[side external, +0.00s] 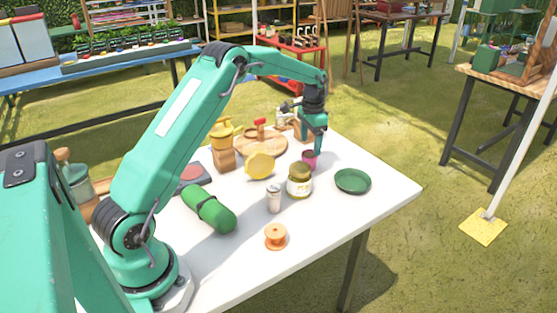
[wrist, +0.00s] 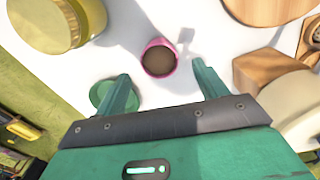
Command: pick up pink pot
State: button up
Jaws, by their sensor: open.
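The pink pot (side external: 309,160) is a small round pot standing upright on the white table, behind the glass jar in the side view. In the wrist view the pink pot (wrist: 159,59) shows from above with a dark brown inside and a pink rim. My gripper (side external: 318,150) hangs pointing down right over or beside the pot in the side view. In the wrist view my gripper (wrist: 160,85) has its two green fingers wide apart, with the pot between and slightly beyond their tips. The fingers do not visibly touch it.
A jar with an olive-yellow lid (side external: 299,180) stands close in front of the pot. A green dish (side external: 353,181) lies to the right. A yellow object (side external: 259,165), a round wooden board (side external: 262,147), a small shaker (side external: 274,198), an orange spool (side external: 276,236) and a green cylinder (side external: 208,208) are also on the table.

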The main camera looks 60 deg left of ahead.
aim_at(310, 158)
jog(key=shift+f, duration=0.2)
jog(key=shift+f, duration=2.5)
jog(key=shift+c, duration=0.2)
jog(key=c, duration=1)
